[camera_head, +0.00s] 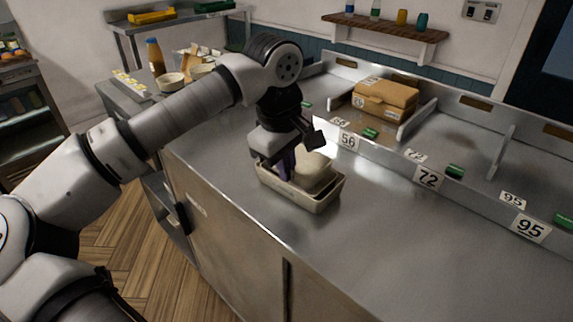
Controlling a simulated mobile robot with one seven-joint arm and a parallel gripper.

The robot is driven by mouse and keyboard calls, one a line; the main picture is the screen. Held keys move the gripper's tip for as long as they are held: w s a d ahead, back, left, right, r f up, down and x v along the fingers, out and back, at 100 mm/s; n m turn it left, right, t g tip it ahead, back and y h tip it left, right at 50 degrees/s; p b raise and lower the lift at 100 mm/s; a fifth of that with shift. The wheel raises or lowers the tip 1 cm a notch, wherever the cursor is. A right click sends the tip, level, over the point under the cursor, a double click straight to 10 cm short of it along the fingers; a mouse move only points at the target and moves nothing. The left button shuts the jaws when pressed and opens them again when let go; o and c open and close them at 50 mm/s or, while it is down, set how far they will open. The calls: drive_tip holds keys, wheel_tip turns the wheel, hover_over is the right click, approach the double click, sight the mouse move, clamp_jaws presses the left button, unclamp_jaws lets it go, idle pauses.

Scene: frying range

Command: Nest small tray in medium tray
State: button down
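A beige rectangular tray (322,202), the larger of the two, stands on the steel counter near its front edge. A smaller pale tray (316,172) is inside or just above it; its right part shows above the larger tray's rim. I cannot tell whether it rests on the larger tray's bottom. My gripper (288,168) points down over the left part of the trays, with a dark finger beside the small tray. The wrist hides the small tray's left side, and I cannot tell whether the fingers are closed on it.
The steel counter (390,240) is clear to the right and in front. Behind the trays runs a low ledge with number labels 56, 72 and 95. A cardboard box (385,98) sits in a bay behind it. A side table with a bottle (155,57) and bowls stands at left.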

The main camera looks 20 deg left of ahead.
drive_tip(key=c, duration=1.6)
unclamp_jaws()
wheel_tip(320, 180, up, 14)
drive_tip(key=s+b, duration=0.1)
drive_tip(key=s, duration=0.1)
drive_tip(key=shift+a+f, duration=0.15)
drive_tip(key=shift+a, duration=0.15)
drive_tip(key=shift+w, duration=0.1)
